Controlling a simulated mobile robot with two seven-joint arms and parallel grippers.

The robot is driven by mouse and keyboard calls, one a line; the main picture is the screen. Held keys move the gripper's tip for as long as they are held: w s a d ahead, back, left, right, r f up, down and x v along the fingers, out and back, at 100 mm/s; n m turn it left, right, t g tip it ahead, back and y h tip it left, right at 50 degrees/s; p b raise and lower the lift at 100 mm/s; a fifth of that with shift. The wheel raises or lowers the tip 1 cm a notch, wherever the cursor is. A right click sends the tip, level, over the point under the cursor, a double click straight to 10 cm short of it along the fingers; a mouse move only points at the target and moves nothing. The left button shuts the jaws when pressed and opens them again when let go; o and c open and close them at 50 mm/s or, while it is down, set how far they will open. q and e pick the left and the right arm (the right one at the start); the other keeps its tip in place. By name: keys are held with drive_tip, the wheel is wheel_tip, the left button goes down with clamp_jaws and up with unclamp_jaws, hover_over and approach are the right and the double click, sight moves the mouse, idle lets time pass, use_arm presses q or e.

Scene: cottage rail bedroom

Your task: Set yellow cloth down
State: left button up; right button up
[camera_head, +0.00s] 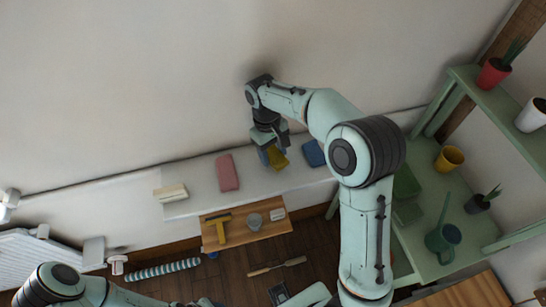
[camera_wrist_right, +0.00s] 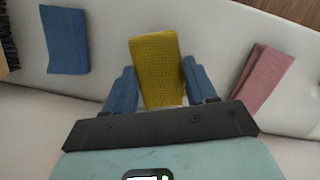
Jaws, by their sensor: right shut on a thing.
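The yellow cloth (camera_head: 279,161) is between the fingers of my right gripper (camera_head: 272,150), at the white ledge along the wall. In the right wrist view the yellow cloth (camera_wrist_right: 159,68) stands between the two blue fingers of my right gripper (camera_wrist_right: 162,88), which is shut on it. Whether the cloth's lower end touches the ledge I cannot tell. My left arm shows at the bottom left of the head view, but its gripper is not visible.
On the white ledge (camera_head: 195,178), a blue cloth (camera_head: 313,153) lies to the right of the yellow one and a pink cloth (camera_head: 228,172) to its left. A cream block (camera_head: 171,193) is farther left. A wooden board (camera_head: 245,231) below holds several items. A green shelf (camera_head: 470,215) stands right.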

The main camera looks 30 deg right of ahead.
sight(272, 152)
drive_tip(key=shift+f, duration=1.35)
drive_tip(key=shift+f, duration=0.15)
drive_tip(key=o, duration=1)
drive_tip(key=shift+o, duration=0.2)
drive_tip(key=r, duration=0.2)
drive_tip(key=w+r, duration=0.1)
drive_tip(key=r, duration=0.2)
drive_tip(key=r+p, duration=0.1)
drive_tip(key=r, duration=0.1)
drive_tip(key=shift+w+a+r, duration=0.1)
drive_tip(key=shift+w+r, duration=0.15)
drive_tip(key=shift+r, duration=0.15)
drive_tip(key=shift+s+f, duration=0.1)
